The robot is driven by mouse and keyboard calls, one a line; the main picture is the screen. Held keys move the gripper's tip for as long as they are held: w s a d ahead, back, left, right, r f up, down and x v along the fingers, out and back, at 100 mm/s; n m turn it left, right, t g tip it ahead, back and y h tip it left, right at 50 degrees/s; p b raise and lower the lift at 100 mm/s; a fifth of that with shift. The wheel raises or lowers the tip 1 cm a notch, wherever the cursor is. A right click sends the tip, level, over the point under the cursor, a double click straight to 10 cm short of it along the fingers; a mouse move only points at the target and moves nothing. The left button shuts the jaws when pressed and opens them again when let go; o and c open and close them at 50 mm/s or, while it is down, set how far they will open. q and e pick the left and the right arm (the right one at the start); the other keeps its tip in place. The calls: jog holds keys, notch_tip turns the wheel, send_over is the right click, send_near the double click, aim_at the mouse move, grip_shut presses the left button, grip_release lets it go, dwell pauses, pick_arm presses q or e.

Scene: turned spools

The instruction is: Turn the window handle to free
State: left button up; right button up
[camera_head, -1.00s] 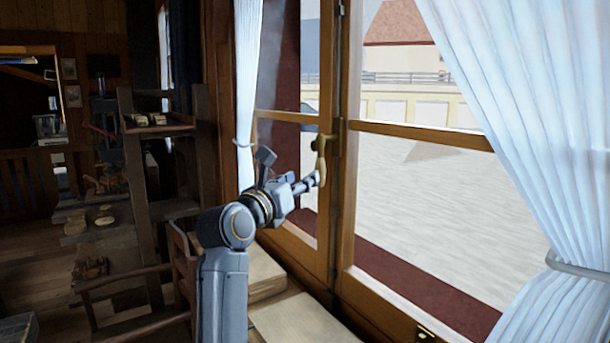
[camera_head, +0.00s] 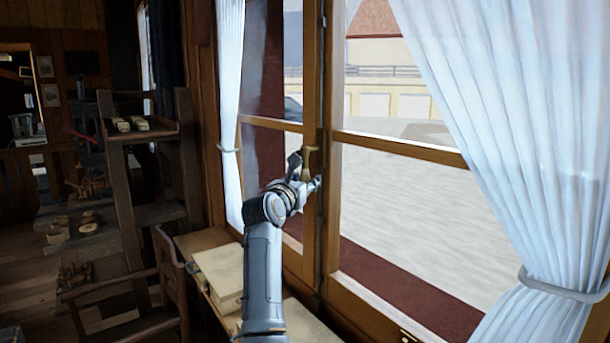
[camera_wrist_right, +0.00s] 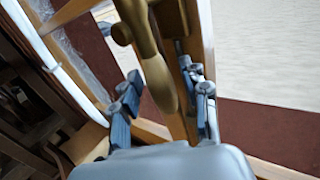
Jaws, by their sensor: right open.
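The brass window handle (camera_head: 310,156) is on the central wooden upright of the window. In the head view its upper end shows, and its lower part is hidden by my right gripper (camera_head: 307,172). In the right wrist view the handle (camera_wrist_right: 150,58) runs from its round mount down between the two fingers of my right gripper (camera_wrist_right: 167,90). The fingers are spread, with a visible gap on either side of the handle. I cannot tell whether either finger touches it. My left gripper is not in view.
White curtains hang left (camera_head: 230,110) and right (camera_head: 520,130) of the window. A pale box-like object (camera_head: 218,272) lies on the bench below the window. A wooden chair (camera_head: 165,265) and a shelf (camera_head: 150,130) stand to the left.

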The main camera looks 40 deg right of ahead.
jog(key=shift+w+d, duration=0.2)
jog(key=shift+d, duration=0.05)
grip_shut()
